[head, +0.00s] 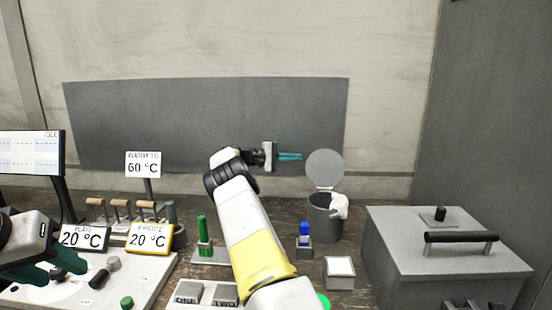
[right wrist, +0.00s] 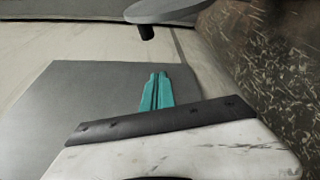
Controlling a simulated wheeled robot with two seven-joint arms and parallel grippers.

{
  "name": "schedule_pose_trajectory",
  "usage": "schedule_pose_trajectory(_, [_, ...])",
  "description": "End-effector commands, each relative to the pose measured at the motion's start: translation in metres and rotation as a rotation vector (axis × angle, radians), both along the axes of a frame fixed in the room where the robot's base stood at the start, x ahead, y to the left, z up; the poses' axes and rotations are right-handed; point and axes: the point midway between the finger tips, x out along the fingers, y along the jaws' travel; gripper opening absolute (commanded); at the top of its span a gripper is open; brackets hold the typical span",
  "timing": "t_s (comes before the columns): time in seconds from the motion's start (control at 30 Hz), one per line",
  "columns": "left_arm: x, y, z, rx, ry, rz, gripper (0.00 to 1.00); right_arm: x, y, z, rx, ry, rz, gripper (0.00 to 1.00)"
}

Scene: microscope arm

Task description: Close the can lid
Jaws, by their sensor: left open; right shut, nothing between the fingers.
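The can (head: 322,222) is a dark grey bin on the bench, right of centre in the head view. Its round grey lid (head: 325,167) stands open and upright at the back of the rim. White crumpled material (head: 340,205) pokes out at the can's right rim. My right gripper (head: 300,156) is shut and empty, its teal fingers pointing right, just left of the lid's upper part. In the right wrist view, a grey disc that looks like the lid (right wrist: 168,8) is at the top, beyond and apart from the fingertips (right wrist: 157,76). My left gripper (head: 55,268) is open at the far left.
A large grey box (head: 440,255) with a black handle stands right of the can. A blue-topped block (head: 304,232), a white-topped block (head: 340,270) and a green tube (head: 203,230) stand in front and left. Temperature signs (head: 151,238) and a control panel (head: 130,280) fill the left.

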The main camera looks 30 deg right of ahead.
Motion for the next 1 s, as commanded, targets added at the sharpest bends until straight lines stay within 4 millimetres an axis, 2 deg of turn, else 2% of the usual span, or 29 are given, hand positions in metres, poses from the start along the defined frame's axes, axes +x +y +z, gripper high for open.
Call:
schedule_pose_trajectory(0.37, [0.000,0.000,0.000,0.000,0.000,0.000,0.44,-0.017,-0.082,-0.009,0.002,0.000,-0.004,0.00])
schedule_pose_trajectory(0.8, [0.000,0.000,0.000,0.000,0.000,0.000,0.44,-0.044,-0.064,0.003,0.002,0.001,0.000,0.00])
schedule_pose_trajectory(1.0, [0.000,0.000,0.000,0.000,0.000,0.000,0.44,-0.048,-0.061,0.004,0.002,0.000,0.000,0.00])
